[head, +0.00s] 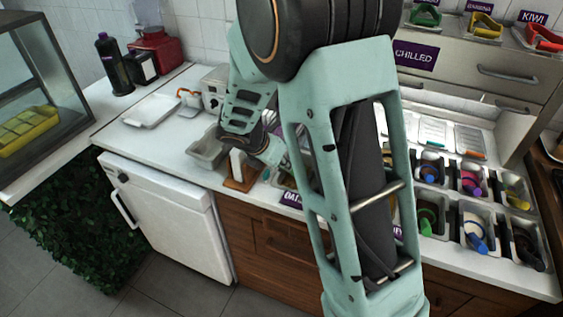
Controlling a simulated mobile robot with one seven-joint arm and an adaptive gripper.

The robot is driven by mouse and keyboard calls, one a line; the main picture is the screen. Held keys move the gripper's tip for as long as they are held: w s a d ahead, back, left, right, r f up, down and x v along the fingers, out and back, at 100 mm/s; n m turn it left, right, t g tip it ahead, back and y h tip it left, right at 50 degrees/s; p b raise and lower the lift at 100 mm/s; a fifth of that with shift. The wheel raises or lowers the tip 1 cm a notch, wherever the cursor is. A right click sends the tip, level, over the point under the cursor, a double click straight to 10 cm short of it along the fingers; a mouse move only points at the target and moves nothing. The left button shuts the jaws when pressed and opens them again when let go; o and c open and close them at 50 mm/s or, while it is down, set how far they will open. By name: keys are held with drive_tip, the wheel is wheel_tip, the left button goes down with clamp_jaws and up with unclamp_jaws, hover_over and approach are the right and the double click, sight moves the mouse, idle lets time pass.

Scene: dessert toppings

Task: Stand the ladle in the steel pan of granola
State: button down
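In the head view my arm covers the middle of the counter. Its wrist end points down and to the right, behind my upright arm link, so my gripper's fingers are hidden. A steel pan (207,152) sits on the counter left of my wrist; its contents are not clear. Further pans behind my arm, above a partly hidden purple label (292,198), are mostly covered. I cannot tell which pan holds granola. I cannot pick out the task's ladle; several coloured-handled utensils lie in the topping pans on the right, among them a blue one (476,240).
A wooden stand (241,172) is close by my wrist at the counter's front. A white tray (151,111), a dark bottle (112,66) and a red machine (160,50) stand further left. A glass case (40,80) is at far left. Chilled drawers (480,70) rise at the back right.

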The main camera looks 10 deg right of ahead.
drive_tip(key=shift+s+a+f+t+h+b, duration=0.2)
drive_tip(key=shift+f+b, duration=0.5)
drive_tip(key=shift+b, duration=0.75)
drive_tip(key=shift+s+a+f+t+h+b, duration=0.2)
drive_tip(key=shift+f+b, duration=0.5)
drive_tip(key=shift+b, duration=0.7)
drive_tip(key=shift+r, duration=0.2)
drive_tip(key=shift+f, duration=0.5)
drive_tip(key=c, duration=1.3)
unclamp_jaws()
drive_tip(key=shift+r, duration=0.15)
drive_tip(key=shift+r+p, duration=3.7)
drive_tip(key=shift+r, duration=0.25)
